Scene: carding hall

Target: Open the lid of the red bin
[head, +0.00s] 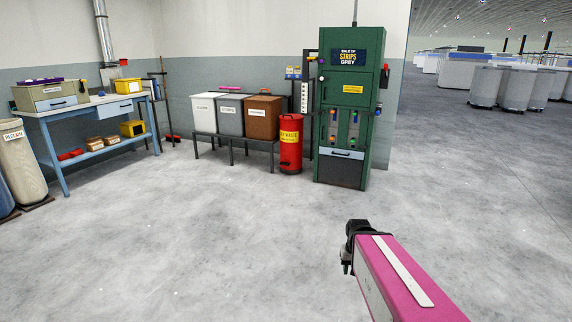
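The red bin (290,158) is an upright red cylinder with a yellow label, on the floor by the back wall. It stands between a stand of boxes and a green cabinet. Its lid (291,117) looks closed, though it is small at this distance. My gripper (347,268) is at the lower right of the view, a dark end on my pink arm. It is well in front of the bin and apart from it, with open floor between. The fingers are small and mostly hidden, so I cannot tell whether they are open.
The green cabinet (370,100) stands close to the bin's right. A dark stand (246,143) with white, grey and brown boxes is on its left. A blue workbench (95,107) stands at the left. The grey floor (210,235) ahead is clear.

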